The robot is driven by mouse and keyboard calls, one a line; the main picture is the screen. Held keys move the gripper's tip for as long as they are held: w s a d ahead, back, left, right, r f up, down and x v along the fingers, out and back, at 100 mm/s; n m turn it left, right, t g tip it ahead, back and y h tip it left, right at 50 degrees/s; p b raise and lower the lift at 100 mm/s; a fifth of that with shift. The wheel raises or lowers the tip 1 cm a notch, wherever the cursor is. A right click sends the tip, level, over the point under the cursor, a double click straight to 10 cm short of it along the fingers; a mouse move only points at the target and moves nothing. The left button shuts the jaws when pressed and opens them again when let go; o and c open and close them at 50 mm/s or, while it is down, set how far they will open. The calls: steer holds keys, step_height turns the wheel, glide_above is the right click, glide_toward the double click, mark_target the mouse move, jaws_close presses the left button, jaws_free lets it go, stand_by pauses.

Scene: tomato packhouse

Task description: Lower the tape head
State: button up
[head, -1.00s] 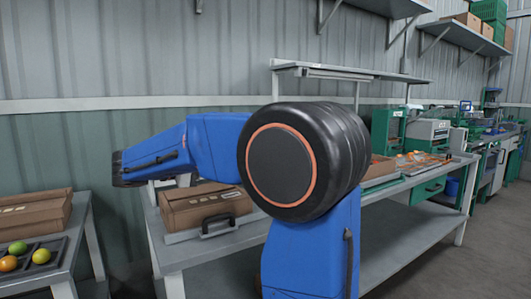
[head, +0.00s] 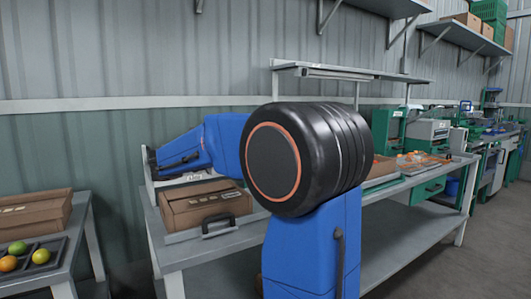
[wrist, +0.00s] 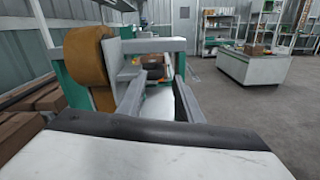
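In the wrist view, a brown tape roll (wrist: 88,58) stands close on the left, in front of a green and grey frame (wrist: 158,44). I take this to be the tape head; its lever or handle cannot be made out. My gripper (wrist: 158,88) has its two grey fingers apart with nothing held between them. The left finger lies just right of the roll; I cannot tell whether they touch. In the head view my arm hides the gripper and the tape roll.
A closed cardboard box (head: 206,206) lies on the grey bench (head: 180,254), with a black handle (head: 218,226) before it. A side table at left holds another box (head: 35,213) and a fruit tray (head: 38,256). Green machines (head: 388,126) stand along the wall at right.

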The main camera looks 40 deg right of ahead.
steer(key=shift+x, duration=3.4)
steer(key=shift+c, duration=0.6)
